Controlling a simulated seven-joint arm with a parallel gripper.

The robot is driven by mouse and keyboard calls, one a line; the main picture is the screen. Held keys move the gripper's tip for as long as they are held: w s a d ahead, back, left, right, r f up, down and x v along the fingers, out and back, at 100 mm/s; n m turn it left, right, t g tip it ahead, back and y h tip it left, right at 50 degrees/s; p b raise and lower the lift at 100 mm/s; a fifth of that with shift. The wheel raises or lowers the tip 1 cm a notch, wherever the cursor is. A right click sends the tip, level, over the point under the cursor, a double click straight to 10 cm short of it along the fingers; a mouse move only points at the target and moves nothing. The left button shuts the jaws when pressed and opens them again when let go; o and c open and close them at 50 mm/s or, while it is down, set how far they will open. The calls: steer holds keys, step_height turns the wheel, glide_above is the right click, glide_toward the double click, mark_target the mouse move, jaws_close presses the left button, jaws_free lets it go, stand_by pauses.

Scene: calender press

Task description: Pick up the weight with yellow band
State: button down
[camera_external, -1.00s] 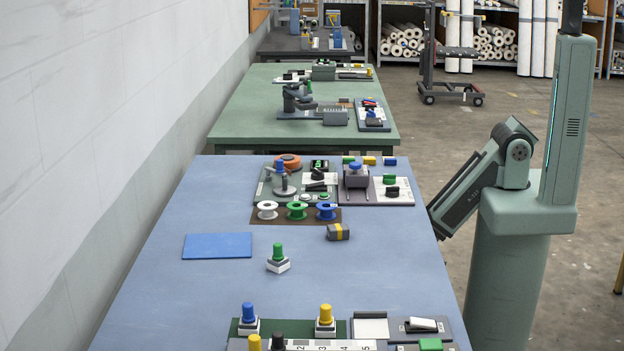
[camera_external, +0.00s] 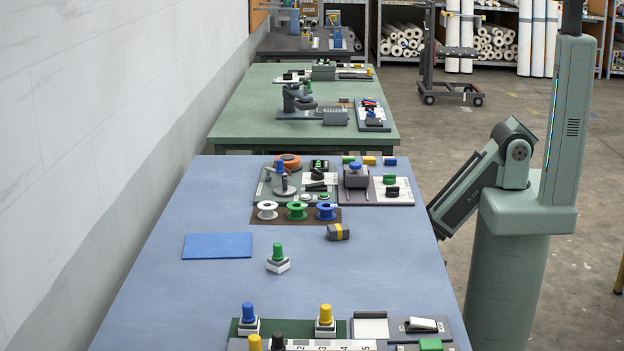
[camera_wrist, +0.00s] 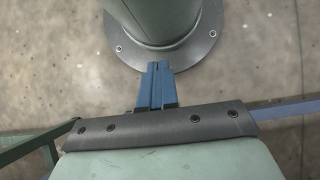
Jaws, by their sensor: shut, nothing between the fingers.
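The weight with the yellow band (camera_external: 338,232) is a small dark grey block with a yellow strip around it. It lies on the blue table (camera_external: 200,300), right of the middle, in the external view. My gripper (camera_wrist: 158,66) shows in the wrist view, with its two blue fingers closed together and empty. It points down at the floor beside my own base, away from the weight. The external view does not show my gripper.
A blue mat (camera_external: 217,246) and a green-topped knob (camera_external: 278,258) lie left of the weight. White, green and blue spools (camera_external: 297,210) stand behind it on a brown strip. Fixtures with coloured knobs (camera_external: 325,320) fill the near edge. The table around the weight is clear.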

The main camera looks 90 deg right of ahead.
steer(key=c, duration=1.9)
jaws_free()
steer(key=o, duration=1.6)
